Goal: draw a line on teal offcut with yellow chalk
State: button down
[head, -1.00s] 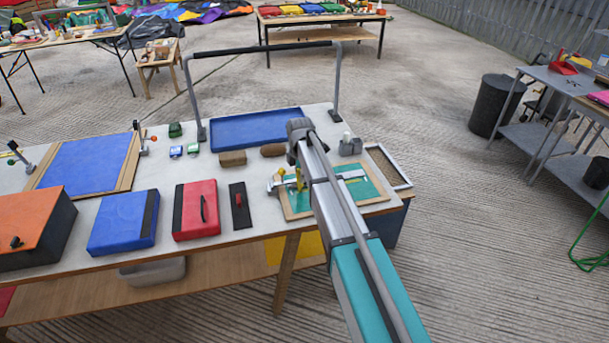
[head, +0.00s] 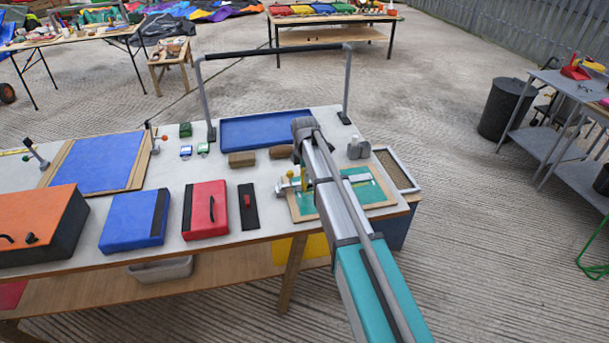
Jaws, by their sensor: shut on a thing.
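The teal offcut (head: 368,190) lies in a wooden-edged board at the right end of the white table, partly hidden behind my arm. A pale strip crosses it to the right of my arm. My gripper (head: 291,186) is low over the left part of the offcut, shut on a thin yellow piece, the yellow chalk (head: 290,175). The arm hides much of the gripper, and I cannot tell whether the chalk touches the offcut.
A black board with a red handle (head: 248,203), a red case (head: 205,210) and a blue case (head: 134,219) lie left of the offcut. A blue tray (head: 262,128) and brown blocks (head: 242,159) are behind. A framed tray (head: 396,168) stands at right.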

jog(key=shift+r+p, duration=1.85)
jog(key=shift+r, duration=0.3)
jog(key=shift+r, duration=0.1)
jog(key=shift+r+p, duration=1.4)
jog(key=shift+p, duration=0.15)
jog(key=shift+a, duration=0.1)
